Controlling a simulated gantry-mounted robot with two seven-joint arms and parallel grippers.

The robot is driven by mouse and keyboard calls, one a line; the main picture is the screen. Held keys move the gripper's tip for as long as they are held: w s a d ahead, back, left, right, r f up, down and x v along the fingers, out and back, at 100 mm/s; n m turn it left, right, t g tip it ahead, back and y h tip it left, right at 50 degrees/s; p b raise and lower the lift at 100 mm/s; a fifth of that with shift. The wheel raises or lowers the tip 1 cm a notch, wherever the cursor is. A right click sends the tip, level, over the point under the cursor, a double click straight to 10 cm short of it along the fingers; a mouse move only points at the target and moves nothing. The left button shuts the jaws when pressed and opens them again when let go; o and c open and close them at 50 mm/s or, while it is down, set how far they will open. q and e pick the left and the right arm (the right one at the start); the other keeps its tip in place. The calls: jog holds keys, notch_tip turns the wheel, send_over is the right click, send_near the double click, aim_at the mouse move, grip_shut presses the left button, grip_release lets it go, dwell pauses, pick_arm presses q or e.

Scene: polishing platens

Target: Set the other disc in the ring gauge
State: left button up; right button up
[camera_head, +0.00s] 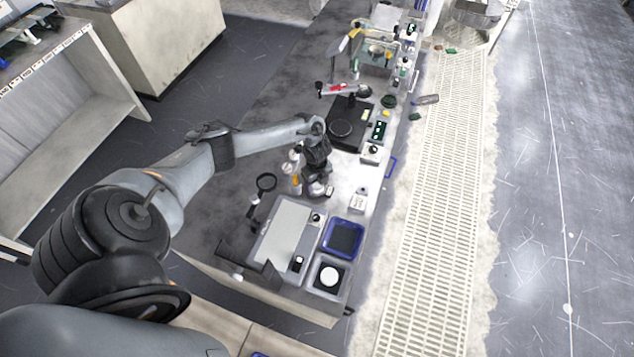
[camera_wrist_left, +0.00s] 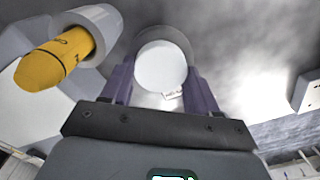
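My left gripper (camera_head: 318,186) reaches down over the middle of the bench in the head view. In the left wrist view its two purple fingers (camera_wrist_left: 161,85) stand on either side of a round piece with a white face (camera_wrist_left: 161,66) and a grey rim. The piece fills the gap between the fingertips, and I see no clear space at its sides. Another white disc (camera_head: 329,276) lies on a black square in a pale tray (camera_head: 316,292) at the near end of the bench. I cannot make out the ring gauge for certain. My right gripper is out of view.
A yellow cylinder in a grey sleeve (camera_wrist_left: 57,58) stands close to the left finger. A blue-rimmed tray (camera_head: 342,239), a pale plate (camera_head: 284,234) and a magnifier (camera_head: 266,182) lie nearer. A dark round-plated device (camera_head: 343,130) stands farther back. Grated floor (camera_head: 437,190) runs along the right.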

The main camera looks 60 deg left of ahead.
pick_arm(q)
jog(key=o, duration=0.5)
jog(key=shift+o, duration=0.2)
jog(key=shift+r, duration=0.65)
notch_tip(320, 180, up, 10)
jog(key=p, duration=0.2)
jog(key=shift+f, duration=0.25)
